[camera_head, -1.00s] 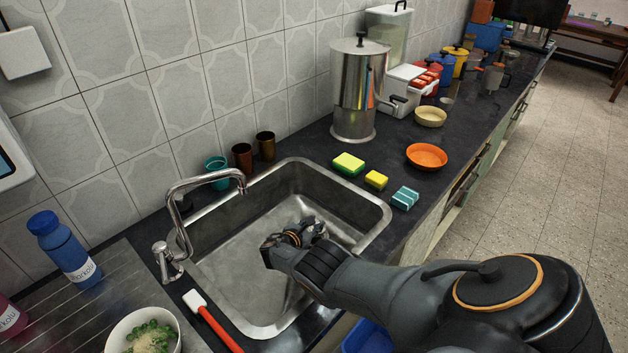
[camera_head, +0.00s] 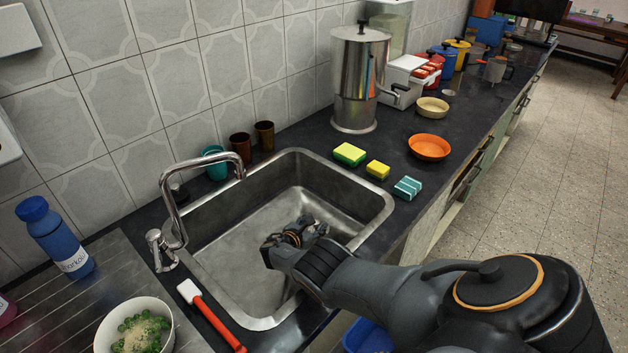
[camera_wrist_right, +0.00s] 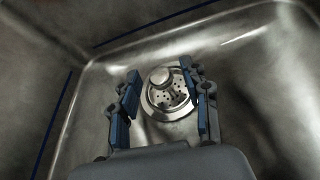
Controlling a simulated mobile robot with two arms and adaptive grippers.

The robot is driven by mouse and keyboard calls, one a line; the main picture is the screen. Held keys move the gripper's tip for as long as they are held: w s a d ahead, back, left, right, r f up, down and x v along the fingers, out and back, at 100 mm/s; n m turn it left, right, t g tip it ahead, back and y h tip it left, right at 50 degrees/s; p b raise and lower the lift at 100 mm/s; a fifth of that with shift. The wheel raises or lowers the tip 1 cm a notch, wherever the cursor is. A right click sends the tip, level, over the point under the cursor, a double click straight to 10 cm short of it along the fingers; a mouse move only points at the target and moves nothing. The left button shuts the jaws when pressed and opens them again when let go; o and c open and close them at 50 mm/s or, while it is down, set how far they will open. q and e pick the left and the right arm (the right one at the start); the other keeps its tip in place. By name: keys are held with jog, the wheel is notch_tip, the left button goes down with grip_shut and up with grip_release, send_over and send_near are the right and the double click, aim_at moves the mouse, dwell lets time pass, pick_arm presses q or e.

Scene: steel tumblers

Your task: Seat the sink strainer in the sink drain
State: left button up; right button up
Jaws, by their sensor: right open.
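The steel sink strainer (camera_wrist_right: 160,76), a perforated disc with a round knob, shows in the right wrist view. It lies at the sink drain, whose round metal rim (camera_wrist_right: 178,113) shows around it. I cannot tell whether it sits fully down in the drain. My right gripper (camera_wrist_right: 163,100) is open, with one blue-padded finger on each side of the strainer and gaps between. In the head view my right gripper (camera_head: 285,240) reaches down into the steel sink (camera_head: 230,255) and hides the drain and strainer. My left gripper is not in view.
The faucet (camera_head: 170,210) arches over the sink's left side. Sponges (camera_head: 350,154) and an orange bowl (camera_head: 428,147) stand right of the sink. Cups (camera_head: 240,147) line the wall side. The sink walls surround my gripper.

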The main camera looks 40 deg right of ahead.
aim_at(308, 228)
jog(key=shift+f, duration=0.25)
jog(key=p+v, duration=0.2)
jog(key=r+p+v, duration=0.1)
jog(key=p+v, duration=0.1)
jog(key=v, duration=0.1)
jog(key=shift+d, duration=0.25)
jog(key=p+v, duration=0.4)
jog(key=v, duration=0.2)
jog(key=shift+f, duration=0.1)
jog(key=shift+s+a, duration=0.25)
jog(key=shift+a, duration=0.35)
